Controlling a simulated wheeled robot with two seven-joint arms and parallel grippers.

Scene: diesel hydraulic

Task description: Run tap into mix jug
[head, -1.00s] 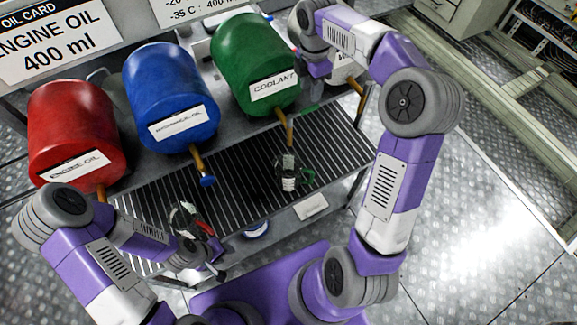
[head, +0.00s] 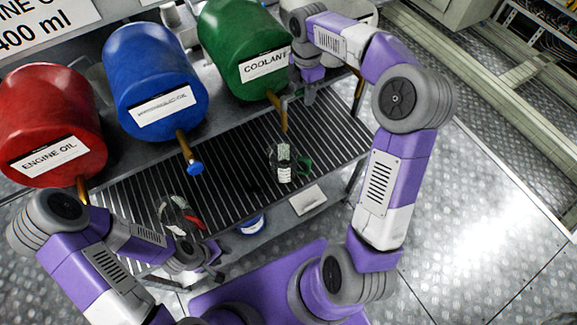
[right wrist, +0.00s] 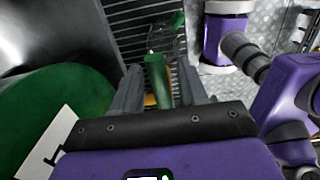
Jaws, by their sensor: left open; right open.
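The green coolant drum (head: 232,35) has a brass tap (head: 283,112) over the slotted tray (head: 235,165). A clear jug with a green handle (head: 283,163) stands on the tray below that tap; its label does not read as the mix jug. My right gripper (head: 308,98) is beside the coolant tap. In the right wrist view its open fingers (right wrist: 158,88) have a green tap handle (right wrist: 155,78) between them, not gripped. The jug (right wrist: 165,38) shows beyond it. My left gripper (head: 216,264) is open at the tray's front, near a clear jug with a red handle (head: 178,214).
A red engine oil drum (head: 48,115) and a blue drum (head: 150,70) with a blue-handled tap (head: 194,168) stand left of the coolant drum. A blue-rimmed container (head: 252,225) is below the tray's front edge. Another drum at the right is mostly hidden by my right arm.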

